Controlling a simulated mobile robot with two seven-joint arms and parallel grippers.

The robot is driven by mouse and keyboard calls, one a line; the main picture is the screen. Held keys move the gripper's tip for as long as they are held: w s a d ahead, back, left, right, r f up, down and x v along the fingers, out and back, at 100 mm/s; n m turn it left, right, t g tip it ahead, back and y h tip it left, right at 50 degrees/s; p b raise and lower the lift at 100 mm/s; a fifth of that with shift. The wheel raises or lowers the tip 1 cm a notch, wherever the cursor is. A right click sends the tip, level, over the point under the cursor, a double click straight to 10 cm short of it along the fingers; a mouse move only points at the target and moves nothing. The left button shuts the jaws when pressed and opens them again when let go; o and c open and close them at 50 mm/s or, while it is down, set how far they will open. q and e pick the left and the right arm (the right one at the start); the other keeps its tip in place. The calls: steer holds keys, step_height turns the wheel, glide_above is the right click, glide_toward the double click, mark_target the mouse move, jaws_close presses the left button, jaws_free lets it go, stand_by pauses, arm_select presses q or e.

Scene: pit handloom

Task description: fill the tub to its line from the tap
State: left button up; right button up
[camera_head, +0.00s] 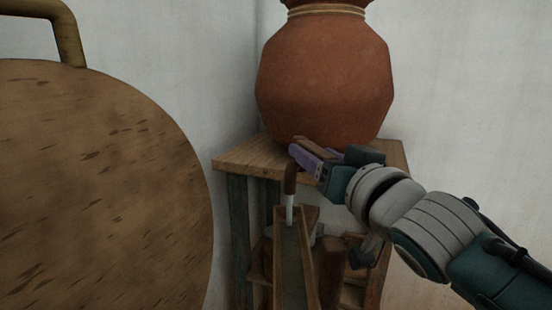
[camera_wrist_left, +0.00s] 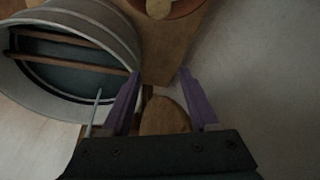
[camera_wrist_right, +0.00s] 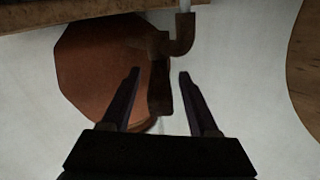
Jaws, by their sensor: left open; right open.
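A brown tap (camera_head: 291,180) sits below the terracotta pot (camera_head: 325,78), with a pale stream (camera_head: 289,208) under its mouth. The right wrist view shows the tap (camera_wrist_right: 184,38) and its upright brown part (camera_wrist_right: 160,88) close to my right gripper. My right gripper (camera_head: 305,150) is open at the tap; contact is unclear. The round grey tub (camera_wrist_left: 124,32) shows in the left wrist view, with dark contents and wooden bars across it. Its line and fill level are unclear. My left gripper (camera_wrist_left: 160,88) is open beside the tub, with a wooden piece (camera_wrist_left: 164,116) seen between its fingers.
The pot stands on a wooden stand (camera_head: 240,158). A narrow wooden trough (camera_head: 311,262) runs below the tap. A large round mottled brown thing (camera_head: 100,190) with a curved handle (camera_head: 68,30) fills the left side. Pale walls stand behind.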

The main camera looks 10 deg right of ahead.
steer(key=shift+w, duration=0.2)
jaws_close()
stand_by(0.4)
stand_by(1.0)
